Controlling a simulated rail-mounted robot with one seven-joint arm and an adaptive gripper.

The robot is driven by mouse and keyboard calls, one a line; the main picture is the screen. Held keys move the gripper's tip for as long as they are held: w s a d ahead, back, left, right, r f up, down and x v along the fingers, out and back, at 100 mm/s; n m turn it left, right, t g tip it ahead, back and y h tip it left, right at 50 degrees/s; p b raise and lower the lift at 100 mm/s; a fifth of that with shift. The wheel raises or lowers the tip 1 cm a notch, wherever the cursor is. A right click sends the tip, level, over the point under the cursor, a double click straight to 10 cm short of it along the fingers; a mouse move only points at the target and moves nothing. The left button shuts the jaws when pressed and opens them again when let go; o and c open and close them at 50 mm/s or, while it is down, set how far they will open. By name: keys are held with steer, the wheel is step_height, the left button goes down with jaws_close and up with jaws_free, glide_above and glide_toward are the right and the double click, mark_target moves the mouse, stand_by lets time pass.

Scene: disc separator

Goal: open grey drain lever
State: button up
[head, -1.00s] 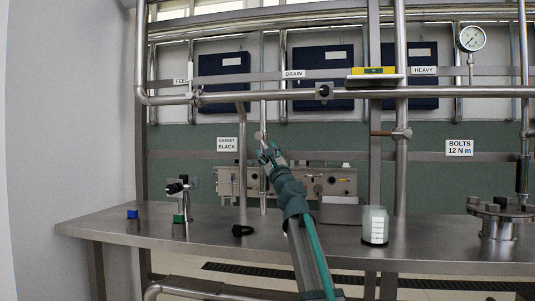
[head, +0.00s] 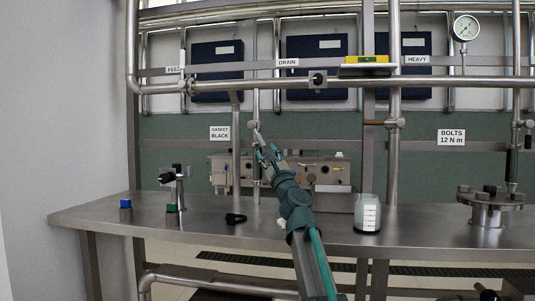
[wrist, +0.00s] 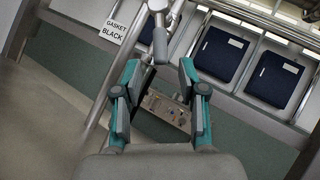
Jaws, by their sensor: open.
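The grey drain lever (head: 259,137) sits on the vertical pipe under the DRAIN label (head: 288,62). In the wrist view the lever (wrist: 160,42) hangs from the top, its rounded end just beyond the gap between my fingertips. My gripper (head: 268,154) reaches up just below and beside the lever in the head view. In the wrist view my gripper (wrist: 158,75) has its two teal and grey fingers apart, with nothing held between them. I cannot tell the exact depth gap to the lever.
A steel bench (head: 100,212) runs below, carrying a glass jar (head: 368,213), a black clamp (head: 236,218) and a flanged vessel (head: 490,208). A valve box (head: 325,172) stands behind my gripper. A horizontal pipe (head: 220,86) crosses above, with a yellow level (head: 368,59) on a shelf.

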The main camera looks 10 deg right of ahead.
mark_target(257, 134)
steer(key=shift+r+p, duration=0.4)
steer(key=shift+p, duration=0.15)
steer(key=c, duration=0.5)
steer(key=r+n+p, duration=0.1)
steer(key=p, duration=0.1)
steer(key=r+n+y+p, duration=0.1)
steer(key=p, duration=0.2)
steer(key=r+n+g+p, duration=0.1)
steer(key=n+p, duration=0.1)
steer(key=shift+w+d+r+y+p, duration=0.15)
steer(key=shift+d+r+y+p, duration=0.1)
steer(key=shift+r+y+p, duration=0.15)
jaws_close()
steer(key=s+d+r+n+g+p, duration=0.4)
steer(key=d+r+n+g+p, duration=0.7)
steer(key=p, duration=3.3)
steer(key=w+a+f+n+p, duration=0.3)
steer(key=w+a+f+p, duration=0.1)
steer(key=w+a+f, duration=0.4)
steer(key=shift+a+f+g+h, duration=0.35)
steer(key=shift+a+f, duration=0.3)
steer(key=shift+a, duration=0.4)
